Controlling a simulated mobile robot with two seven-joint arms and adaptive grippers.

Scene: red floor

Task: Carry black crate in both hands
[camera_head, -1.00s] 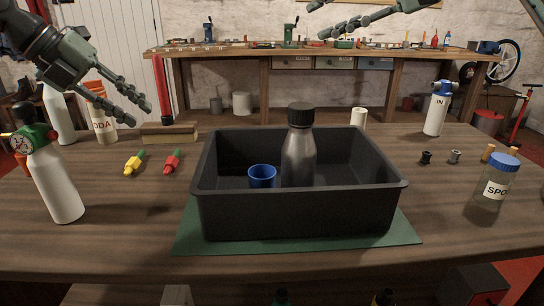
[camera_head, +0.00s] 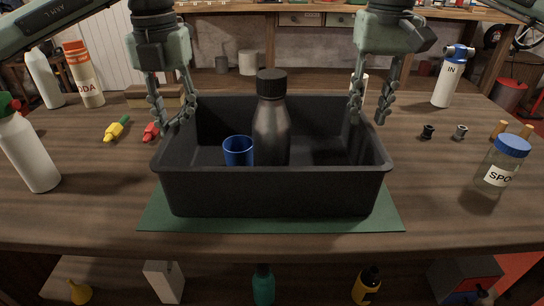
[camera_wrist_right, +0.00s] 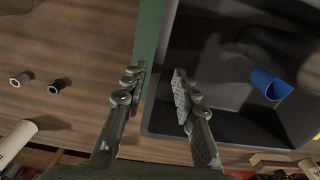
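The black crate (camera_head: 270,192) sits level on a green mat (camera_head: 152,216) on the wooden table. Inside it stand a dark grey bottle (camera_head: 271,130) with a black cap and a blue cup (camera_head: 238,151). My left gripper (camera_head: 173,115) points down at the crate's left wall, fingers apart; its contact with the wall is unclear. My right gripper (camera_head: 369,110) points down at the right wall, fingers apart. In the right wrist view, my right gripper (camera_wrist_right: 159,78) has one finger outside and one inside the crate wall, with visible gaps. The blue cup also shows there (camera_wrist_right: 271,84).
A white spray bottle (camera_head: 28,150) stands left. Yellow (camera_head: 116,129) and red (camera_head: 151,131) small items lie left of the crate. A blue-lidded jar (camera_head: 502,165) and small spools (camera_head: 428,132) are on the right. Table beside the mat is mostly clear.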

